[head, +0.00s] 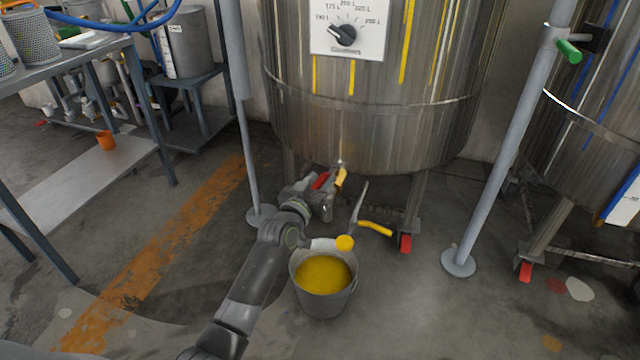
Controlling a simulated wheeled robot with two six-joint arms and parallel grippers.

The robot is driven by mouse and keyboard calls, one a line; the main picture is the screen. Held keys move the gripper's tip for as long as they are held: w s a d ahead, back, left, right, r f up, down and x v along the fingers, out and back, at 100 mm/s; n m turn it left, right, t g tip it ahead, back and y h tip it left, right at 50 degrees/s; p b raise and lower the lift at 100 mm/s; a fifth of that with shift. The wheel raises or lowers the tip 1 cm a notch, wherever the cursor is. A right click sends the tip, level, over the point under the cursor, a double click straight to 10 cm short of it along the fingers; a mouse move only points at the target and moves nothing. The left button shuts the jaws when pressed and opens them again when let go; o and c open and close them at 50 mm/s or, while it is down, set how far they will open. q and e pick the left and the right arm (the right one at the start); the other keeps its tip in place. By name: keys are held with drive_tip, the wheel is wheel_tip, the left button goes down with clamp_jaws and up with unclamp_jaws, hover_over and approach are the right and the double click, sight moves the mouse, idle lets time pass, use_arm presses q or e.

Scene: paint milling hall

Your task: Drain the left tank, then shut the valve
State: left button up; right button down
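The left tank (370,120) is a large steel vessel with yellow streaks, in the middle of the head view. Its outlet valve (328,208) hangs under the lower front edge, with a red lever (320,181) and a yellow part (341,177) beside it. A grey bucket (323,305) stands on the floor in front, holding yellow paint (322,273). No falling stream can be made out. My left gripper (316,191) is at the valve, close to the red lever. Its fingers are too small and overlapped to show whether they grip. My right gripper is out of view.
A dial (344,35) is on the tank front. A yellow-handled tool (375,228) is right of the bucket. Grey posts (246,150) (505,150) flank the tank. A second tank (595,120) stands at right, a table (80,52) at left. The front right floor is mostly clear.

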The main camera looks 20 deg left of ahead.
use_arm(q)
drive_tip(key=shift+w, duration=0.15)
clamp_jaws()
idle(0.4)
